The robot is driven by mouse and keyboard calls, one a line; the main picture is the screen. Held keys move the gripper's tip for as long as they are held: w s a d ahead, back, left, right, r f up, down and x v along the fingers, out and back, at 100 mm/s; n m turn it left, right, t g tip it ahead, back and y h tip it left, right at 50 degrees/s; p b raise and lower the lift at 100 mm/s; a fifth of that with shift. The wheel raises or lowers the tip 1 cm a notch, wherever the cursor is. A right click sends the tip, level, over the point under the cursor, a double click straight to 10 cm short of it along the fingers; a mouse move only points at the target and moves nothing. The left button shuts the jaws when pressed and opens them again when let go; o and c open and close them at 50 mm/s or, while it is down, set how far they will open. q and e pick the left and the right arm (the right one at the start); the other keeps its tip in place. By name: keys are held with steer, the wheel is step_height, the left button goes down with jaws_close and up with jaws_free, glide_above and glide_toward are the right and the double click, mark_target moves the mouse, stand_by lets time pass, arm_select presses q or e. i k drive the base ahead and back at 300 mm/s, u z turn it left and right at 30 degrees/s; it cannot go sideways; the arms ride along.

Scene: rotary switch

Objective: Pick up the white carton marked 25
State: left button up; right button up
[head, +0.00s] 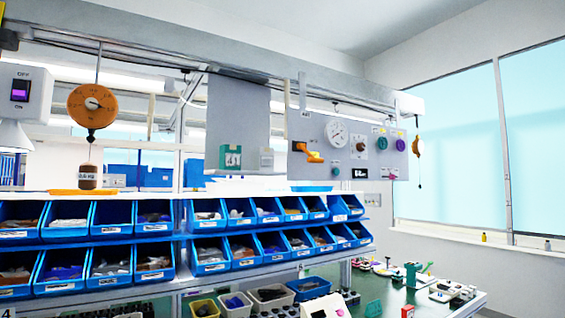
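I cannot make out a white carton marked 25 in the head view. A green and white box (230,157) with a number that looks like 41 is at the grey panel above the shelves. A small pale box (267,158) is to its right, its marking too small to read. A white item (325,306) at the bottom edge is partly cut off, and its marking is unclear. Neither of my grippers is in view.
Two rows of blue bins (150,218) with loose parts fill the shelves. A control panel (350,148) with a gauge and an orange rotary handle (308,152) hangs above. An orange dial scale (92,106) hangs at left. The green table (390,292) holds several small items.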

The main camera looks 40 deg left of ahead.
mark_target(263, 158)
steer(key=i, duration=3.45)
steer(key=u, duration=1.9)
